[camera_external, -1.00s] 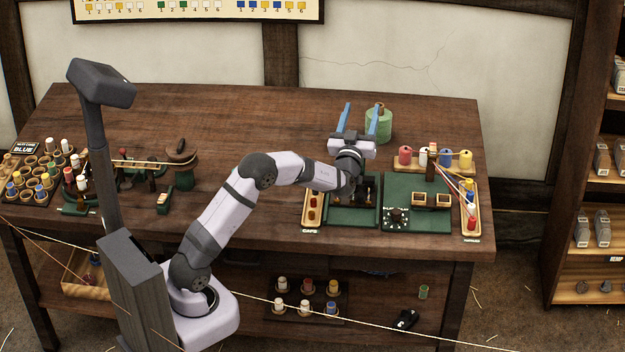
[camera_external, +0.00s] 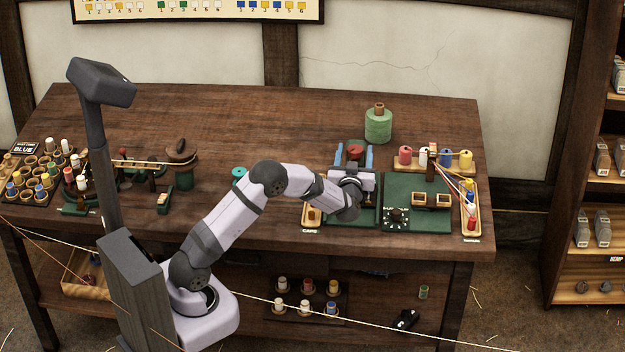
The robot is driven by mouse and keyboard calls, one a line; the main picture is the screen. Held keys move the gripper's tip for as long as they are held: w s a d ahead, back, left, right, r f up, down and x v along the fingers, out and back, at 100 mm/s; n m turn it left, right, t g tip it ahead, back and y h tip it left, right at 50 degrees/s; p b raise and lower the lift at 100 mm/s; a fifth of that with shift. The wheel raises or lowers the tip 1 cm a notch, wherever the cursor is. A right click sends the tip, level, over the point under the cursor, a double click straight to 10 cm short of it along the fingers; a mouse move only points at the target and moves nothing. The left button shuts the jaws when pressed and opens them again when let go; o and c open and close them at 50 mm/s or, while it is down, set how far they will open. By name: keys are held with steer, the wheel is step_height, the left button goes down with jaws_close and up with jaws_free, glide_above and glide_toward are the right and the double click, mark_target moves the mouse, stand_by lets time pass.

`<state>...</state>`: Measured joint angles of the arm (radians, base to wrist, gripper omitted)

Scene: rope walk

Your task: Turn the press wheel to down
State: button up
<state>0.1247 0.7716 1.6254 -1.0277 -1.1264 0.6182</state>
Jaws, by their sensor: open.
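A red round piece (camera_external: 355,152), which looks like the press wheel, shows on top of a dark support above the green press base (camera_external: 345,217). My gripper (camera_external: 353,148) is open, with one blue finger on the left of the red piece and one on the right. Gaps seem to show between the fingers and the red piece, and I cannot tell whether they touch. My wrist and gripper body hide much of the press, and the wheel's setting cannot be read.
A tray (camera_external: 311,216) stands at the left of the press. The bench's middle back is clear.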

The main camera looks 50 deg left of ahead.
mark_target(356, 145)
steer(key=shift+p+x, duration=0.45)
steer(key=shift+x, duration=2.35)
steer(key=c, duration=1.1)
